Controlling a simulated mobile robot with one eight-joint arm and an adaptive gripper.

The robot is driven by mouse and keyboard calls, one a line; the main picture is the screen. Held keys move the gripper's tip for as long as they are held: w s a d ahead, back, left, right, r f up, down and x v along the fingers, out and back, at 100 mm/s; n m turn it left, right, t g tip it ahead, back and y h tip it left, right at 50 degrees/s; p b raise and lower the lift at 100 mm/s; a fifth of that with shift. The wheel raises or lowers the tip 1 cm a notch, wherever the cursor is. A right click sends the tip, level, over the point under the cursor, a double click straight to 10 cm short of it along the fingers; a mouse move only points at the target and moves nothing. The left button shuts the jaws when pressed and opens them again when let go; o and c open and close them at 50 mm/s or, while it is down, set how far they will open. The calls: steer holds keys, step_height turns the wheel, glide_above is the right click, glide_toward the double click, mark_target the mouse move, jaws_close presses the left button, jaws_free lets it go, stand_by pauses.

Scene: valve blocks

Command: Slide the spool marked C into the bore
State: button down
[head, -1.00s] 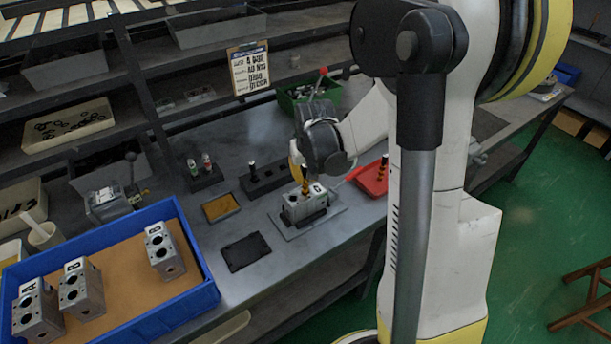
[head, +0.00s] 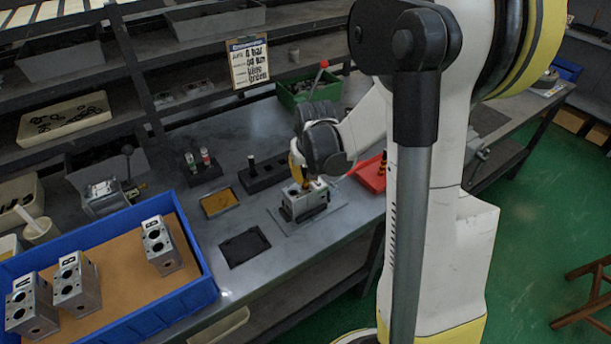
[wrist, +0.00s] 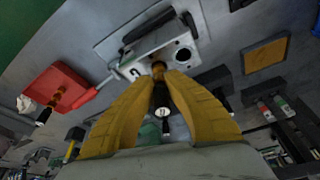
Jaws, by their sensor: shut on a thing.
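The grey valve block (head: 304,203) stands in a holder on a flat plate on the bench. In the wrist view the block (wrist: 150,50) shows an open, dark bore at one end. My gripper (wrist: 161,84) has its yellow fingers shut on a spool (wrist: 158,68) with a gold-brown band and a black stem. The spool's pale round end bears a mark too small to read surely. The spool's far end meets the block's other bore; how deep it sits is hidden. In the head view my gripper (head: 300,176) is right above the block.
A red tray (head: 370,177) with another spool is close on the right. A black rack (head: 268,178), an amber tray (head: 220,203) and a dark mat (head: 245,249) lie to the left. A blue crate (head: 150,317) holds several blocks.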

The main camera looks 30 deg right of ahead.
steer(key=shift+f+b, duration=1.05)
steer(key=shift+f, duration=0.25)
steer(key=c, duration=1.5)
jaws_free()
steer(key=shift+o, duration=0.2)
steer(key=v, duration=1.2)
steer(key=shift+a, duration=0.1)
